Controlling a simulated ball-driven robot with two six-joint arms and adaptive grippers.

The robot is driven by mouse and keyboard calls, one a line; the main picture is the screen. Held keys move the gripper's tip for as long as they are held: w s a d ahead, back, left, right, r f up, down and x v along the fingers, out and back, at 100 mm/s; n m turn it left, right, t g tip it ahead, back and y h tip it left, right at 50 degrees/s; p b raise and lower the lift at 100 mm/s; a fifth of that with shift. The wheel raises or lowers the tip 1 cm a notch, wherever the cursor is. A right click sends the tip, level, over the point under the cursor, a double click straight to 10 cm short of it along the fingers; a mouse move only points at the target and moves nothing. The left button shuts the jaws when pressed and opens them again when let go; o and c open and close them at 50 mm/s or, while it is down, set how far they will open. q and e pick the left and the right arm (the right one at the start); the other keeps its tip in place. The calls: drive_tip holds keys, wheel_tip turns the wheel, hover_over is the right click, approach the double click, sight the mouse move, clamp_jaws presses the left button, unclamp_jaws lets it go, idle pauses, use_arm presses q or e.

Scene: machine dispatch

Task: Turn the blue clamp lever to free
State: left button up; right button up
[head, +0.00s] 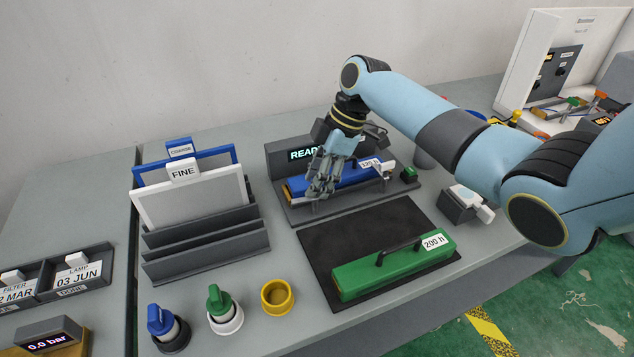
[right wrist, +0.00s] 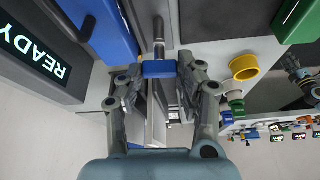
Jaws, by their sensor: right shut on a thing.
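My right gripper (head: 318,192) reaches down at the left front end of the blue lamp module marked 120 h (head: 350,176). In the right wrist view, its fingers (right wrist: 158,76) are shut on the blue grip of the clamp lever (right wrist: 158,68), with a finger on either side. The lever's metal shaft (right wrist: 158,28) runs on from the grip, beside the blue module (right wrist: 102,28). In the head view the gripper hides most of the lever. The dock's display (head: 302,154) reads READY, partly covered by the gripper. My left gripper is in neither view.
A green module marked 200 h (head: 392,266) lies on a black mat (head: 318,240) in front of the dock. A rack (head: 208,250) with FINE and COARSE panels stands to the left. Blue and green knobs and a yellow ring (head: 277,297) stand at the front.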

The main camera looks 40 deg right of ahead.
drive_tip(key=shift+n+b, duration=0.3)
drive_tip(key=shift+n, duration=0.3)
drive_tip(key=shift+g, duration=0.3)
drive_tip(key=o, duration=1.2)
drive_tip(key=shift+c, duration=0.2)
drive_tip(key=w+v, duration=0.1)
drive_tip(key=v, duration=1)
drive_tip(key=shift+s+d+r, duration=0.3)
drive_tip(key=shift+s+r, duration=0.1)
drive_tip(key=shift+s, duration=0.1)
drive_tip(key=shift+s, duration=0.1)
